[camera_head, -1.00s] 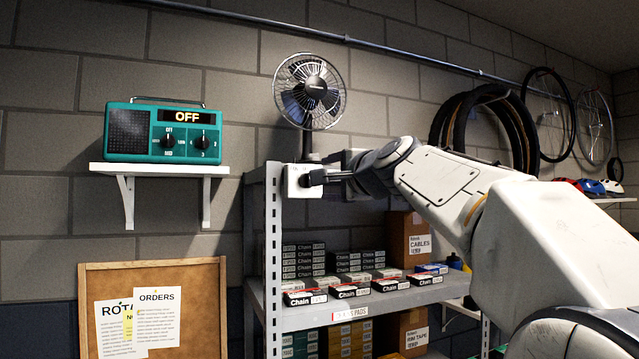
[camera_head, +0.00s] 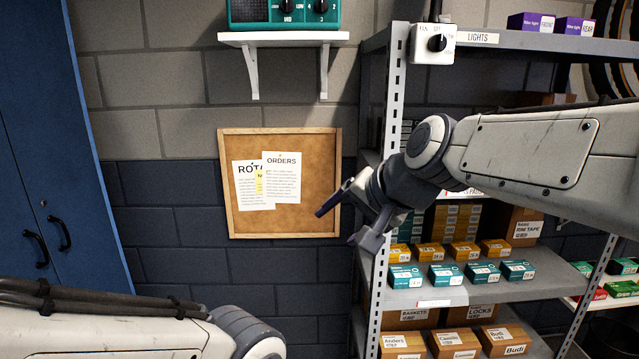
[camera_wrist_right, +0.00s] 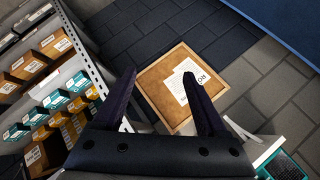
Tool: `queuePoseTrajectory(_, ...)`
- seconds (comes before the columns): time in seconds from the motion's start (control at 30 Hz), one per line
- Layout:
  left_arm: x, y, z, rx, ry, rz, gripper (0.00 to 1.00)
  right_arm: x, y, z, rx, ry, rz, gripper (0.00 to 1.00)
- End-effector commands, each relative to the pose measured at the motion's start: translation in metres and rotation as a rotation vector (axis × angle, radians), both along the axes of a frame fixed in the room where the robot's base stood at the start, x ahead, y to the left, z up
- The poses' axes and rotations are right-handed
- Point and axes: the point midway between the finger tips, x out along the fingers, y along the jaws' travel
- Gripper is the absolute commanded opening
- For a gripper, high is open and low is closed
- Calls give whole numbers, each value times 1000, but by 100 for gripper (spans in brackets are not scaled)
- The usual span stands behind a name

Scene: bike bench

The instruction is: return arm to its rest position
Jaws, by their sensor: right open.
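My right gripper (camera_head: 342,222) reaches in from the right in the head view, in front of the metal shelf unit and beside the cork board. Its two fingers are spread apart with nothing between them. It also shows in the right wrist view (camera_wrist_right: 166,92), open and empty, with the cork board beyond the fingers. My left arm crosses the lower left of the head view, and its gripper is out of the frame.
A metal shelf unit (camera_head: 397,95) with several small boxes stands close to my right arm. A control box with a knob (camera_head: 432,44) is on its post. A cork board (camera_head: 310,222) hangs on the wall. A blue cabinet (camera_head: 62,180) stands at the left.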

Motion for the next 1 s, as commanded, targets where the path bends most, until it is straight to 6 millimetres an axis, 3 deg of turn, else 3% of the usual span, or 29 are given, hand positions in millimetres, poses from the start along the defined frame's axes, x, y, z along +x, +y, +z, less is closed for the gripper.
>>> queuePoseTrajectory(0.03,0,0,0,0,0,0,50,-26,15,-28,-71,45,101,75)
queuePoseTrajectory(0.1,0,0,0,0,0,0,50,-63,27,-66,-177,103,244,75)
queuePoseTrajectory(0.2,0,0,0,0,0,0,50,-120,34,-116,-329,177,460,75)
queuePoseTrajectory(0.3,0,0,0,0,0,0,50,-174,27,-157,-469,238,670,75)
queuePoseTrajectory(0.43,0,0,0,0,0,0,50,-225,9,-192,-607,295,883,75)
queuePoseTrajectory(0.6,0,0,0,0,0,0,50,-254,-7,-210,-692,327,1018,75)
queuePoseTrajectory(1.0,0,0,0,0,0,0,50,-256,-9,-212,-699,331,1029,75)
